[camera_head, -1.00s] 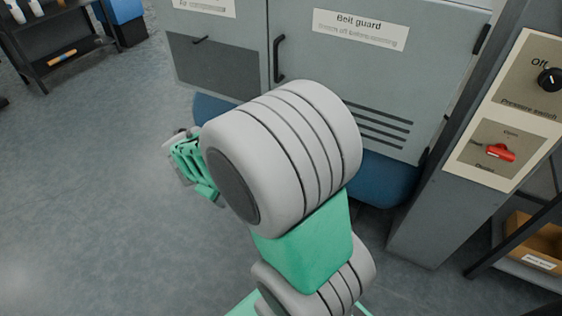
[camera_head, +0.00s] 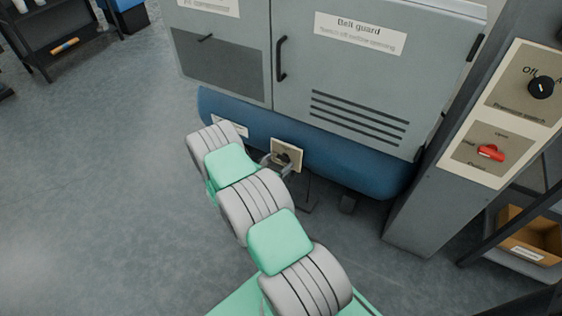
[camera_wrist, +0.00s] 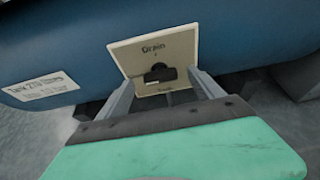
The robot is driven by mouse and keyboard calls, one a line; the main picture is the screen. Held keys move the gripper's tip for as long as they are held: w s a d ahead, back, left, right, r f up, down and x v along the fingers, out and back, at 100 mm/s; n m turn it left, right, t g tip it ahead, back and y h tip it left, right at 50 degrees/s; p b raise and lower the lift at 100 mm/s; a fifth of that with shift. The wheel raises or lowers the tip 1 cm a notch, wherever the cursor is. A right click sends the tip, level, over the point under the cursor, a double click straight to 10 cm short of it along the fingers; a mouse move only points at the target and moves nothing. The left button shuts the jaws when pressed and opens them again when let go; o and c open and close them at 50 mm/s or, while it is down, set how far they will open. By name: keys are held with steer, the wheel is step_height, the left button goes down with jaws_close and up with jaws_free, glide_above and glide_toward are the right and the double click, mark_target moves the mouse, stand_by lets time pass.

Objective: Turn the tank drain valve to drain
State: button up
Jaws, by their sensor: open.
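The drain valve is a dark handle (camera_wrist: 160,73) on a cream plate (camera_wrist: 125,57) marked "Drain", fixed low on the blue tank (camera_wrist: 240,30). The plate also shows in the head view (camera_head: 298,155), with the tank (camera_head: 370,175) behind it. My gripper (camera_wrist: 160,80) is open in front of the plate, one finger to each side of the dark handle. I cannot tell whether the fingers touch it. In the head view my arm hides part of my gripper (camera_head: 277,162).
A grey cabinet with a "Belt guard" label (camera_head: 360,32) stands above the tank. At right, a grey post (camera_head: 425,205) carries a black pressure switch (camera_head: 541,87) and a red knob (camera_head: 490,153). A shelf (camera_head: 75,50) stands at far left. The floor at left is clear.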

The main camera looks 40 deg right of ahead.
mark_target(283, 159)
steer(key=shift+x, duration=1.45)
steer(key=shift+c, duration=0.5)
steer(key=c, duration=1.3)
